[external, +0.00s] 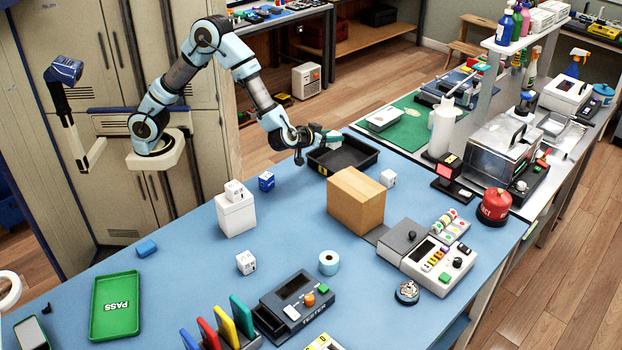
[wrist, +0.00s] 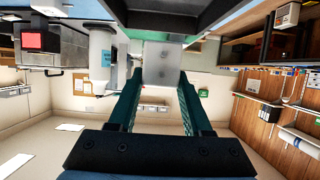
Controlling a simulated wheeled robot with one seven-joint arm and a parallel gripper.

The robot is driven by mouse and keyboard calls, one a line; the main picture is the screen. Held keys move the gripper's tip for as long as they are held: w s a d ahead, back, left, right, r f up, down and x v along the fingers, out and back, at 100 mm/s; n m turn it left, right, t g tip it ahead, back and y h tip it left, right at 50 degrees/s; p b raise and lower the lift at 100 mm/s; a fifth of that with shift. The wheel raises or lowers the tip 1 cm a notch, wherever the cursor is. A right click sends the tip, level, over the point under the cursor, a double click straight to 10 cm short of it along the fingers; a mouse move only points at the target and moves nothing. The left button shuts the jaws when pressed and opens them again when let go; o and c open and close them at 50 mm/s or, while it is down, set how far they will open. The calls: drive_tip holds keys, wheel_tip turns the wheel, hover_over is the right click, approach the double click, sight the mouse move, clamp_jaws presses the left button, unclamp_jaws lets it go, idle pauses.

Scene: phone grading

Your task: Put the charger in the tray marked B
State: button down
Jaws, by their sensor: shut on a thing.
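My gripper (external: 328,137) is above the far part of the black tray (external: 347,166), at the table's back edge. A yellow mark shows on the tray's front left, too small to read. In the wrist view, my gripper (wrist: 160,78) has its teal fingers on either side of a pale block (wrist: 160,62), which looks like the charger. The fingers are shut on it, and it is held up at the fingertips. A dark surface, probably the tray, fills the top of the wrist view.
A wooden block (external: 355,202) and a white cube (external: 388,178) stand near the tray's front. A blue cube (external: 266,181) and a white box (external: 236,217) with a cube on top are left. A green PASS tray (external: 115,306) lies front left. The table's middle is partly clear.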

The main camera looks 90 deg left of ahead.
wheel_tip(320, 180, down, 9)
drive_tip(key=shift+r, duration=0.1)
idle(0.3)
drive_tip(key=shift+f, duration=0.2)
drive_tip(key=shift+c, duration=1.7)
unclamp_jaws()
